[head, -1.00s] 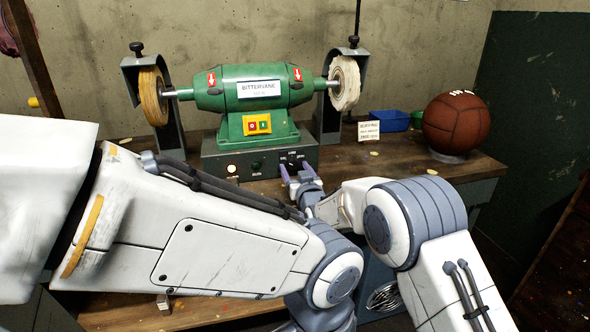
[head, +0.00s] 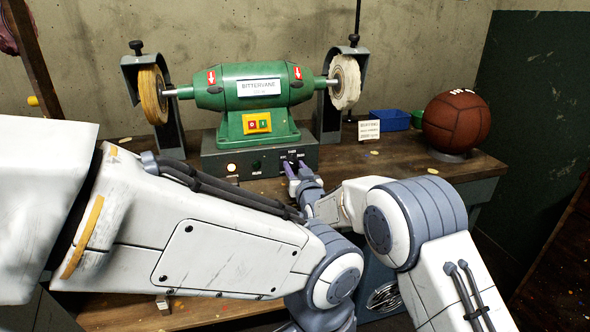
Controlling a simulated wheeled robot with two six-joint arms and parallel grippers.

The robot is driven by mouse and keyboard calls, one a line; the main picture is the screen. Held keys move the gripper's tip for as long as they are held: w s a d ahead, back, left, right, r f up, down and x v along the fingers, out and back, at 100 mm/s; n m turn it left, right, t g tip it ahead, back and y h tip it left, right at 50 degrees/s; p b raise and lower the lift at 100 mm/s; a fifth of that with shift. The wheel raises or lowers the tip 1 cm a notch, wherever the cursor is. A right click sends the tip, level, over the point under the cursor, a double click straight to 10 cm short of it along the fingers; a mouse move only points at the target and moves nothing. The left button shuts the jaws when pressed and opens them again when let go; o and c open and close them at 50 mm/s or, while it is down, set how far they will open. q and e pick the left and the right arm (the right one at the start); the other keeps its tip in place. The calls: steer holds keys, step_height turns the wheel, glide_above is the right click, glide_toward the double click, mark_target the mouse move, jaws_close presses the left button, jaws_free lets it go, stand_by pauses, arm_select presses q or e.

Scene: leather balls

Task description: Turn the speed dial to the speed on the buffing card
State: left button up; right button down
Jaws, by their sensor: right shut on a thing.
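The green buffing machine (head: 255,90) stands on a dark control base (head: 215,162) at the back of the bench. The speed dial is on the right part of the base's front and is mostly hidden by my right gripper (head: 296,164). Its purple fingers are shut on the dial. The dial's pointer and its marks are too small to read. The white buffing card (head: 369,130) stands upright on the bench right of the machine; its small print is not readable here. My left arm crosses the front, and its gripper is not in view.
A brown leather ball (head: 456,122) rests on a ring at the bench's right end. A blue tray (head: 389,120) and a green container (head: 418,118) lie behind the card. The machine has a tan wheel (head: 153,95) at left and a white buffing wheel (head: 344,83) at right.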

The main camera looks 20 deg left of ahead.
steer(key=m+b, duration=0.3)
steer(key=m, duration=0.2)
steer(key=shift+f+m+b, duration=0.1)
steer(key=shift+m+b, duration=0.25)
steer(key=shift+m, duration=0.05)
steer(key=m+b, duration=0.3)
steer(key=m, duration=0.3)
steer(key=shift+b, duration=0.35)
steer(key=m+b, duration=0.3)
steer(key=m, duration=0.2)
steer(key=shift+m, duration=0.4)
steer(key=m+b, duration=0.4)
steer(key=m, duration=0.1)
steer(key=shift+m, duration=0.4)
steer(key=shift+c, duration=2.3)
jaws_free()
steer(key=shift+r, duration=0.2)
steer(key=shift+s, duration=0.1)
